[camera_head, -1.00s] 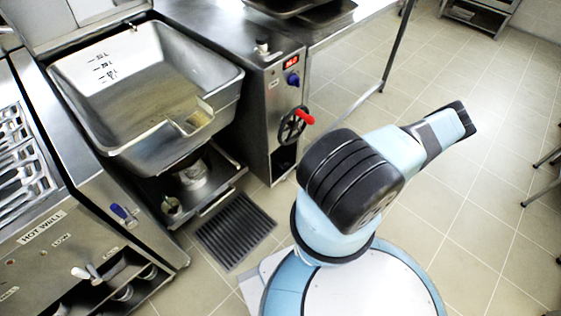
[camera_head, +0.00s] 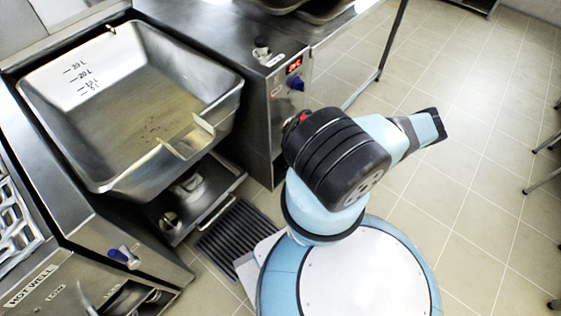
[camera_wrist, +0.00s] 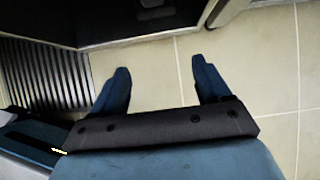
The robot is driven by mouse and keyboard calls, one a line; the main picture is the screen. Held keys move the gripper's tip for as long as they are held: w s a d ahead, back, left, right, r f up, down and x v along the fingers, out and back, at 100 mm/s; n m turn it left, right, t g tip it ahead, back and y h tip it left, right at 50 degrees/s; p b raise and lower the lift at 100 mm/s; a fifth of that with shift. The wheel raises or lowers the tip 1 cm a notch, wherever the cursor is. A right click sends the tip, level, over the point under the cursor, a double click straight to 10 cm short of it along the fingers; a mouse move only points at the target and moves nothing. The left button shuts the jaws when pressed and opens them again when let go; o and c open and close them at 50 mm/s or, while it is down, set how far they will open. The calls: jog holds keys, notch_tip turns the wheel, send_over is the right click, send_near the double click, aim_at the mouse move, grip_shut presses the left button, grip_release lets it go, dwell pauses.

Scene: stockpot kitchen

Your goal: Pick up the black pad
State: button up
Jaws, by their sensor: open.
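I cannot make out a separate black pad in either view. My gripper (camera_wrist: 160,75) shows in the wrist view, with its two dark blue fingers spread apart and nothing between them. Pale floor tiles lie beyond the fingertips.
A large steel tilting pan (camera_head: 140,110) stands at the left, with a control cabinet (camera_head: 262,110) beside it. A dark slatted floor grate (camera_head: 232,228) lies below; it also shows in the wrist view (camera_wrist: 45,78).

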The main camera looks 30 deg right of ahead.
aim_at(283, 161)
jog(key=w+a, duration=0.1)
jog(key=w, duration=0.2)
jog(key=w+a, duration=0.1)
jog(key=w, duration=0.2)
jog(key=w+a, duration=0.1)
jog(key=w, duration=0.3)
jog(key=shift+w+a, duration=0.1)
jog(key=shift+a, duration=0.15)
jog(key=x, duration=0.5)
jog(key=c, duration=0.8)
jog(key=shift+r, duration=0.1)
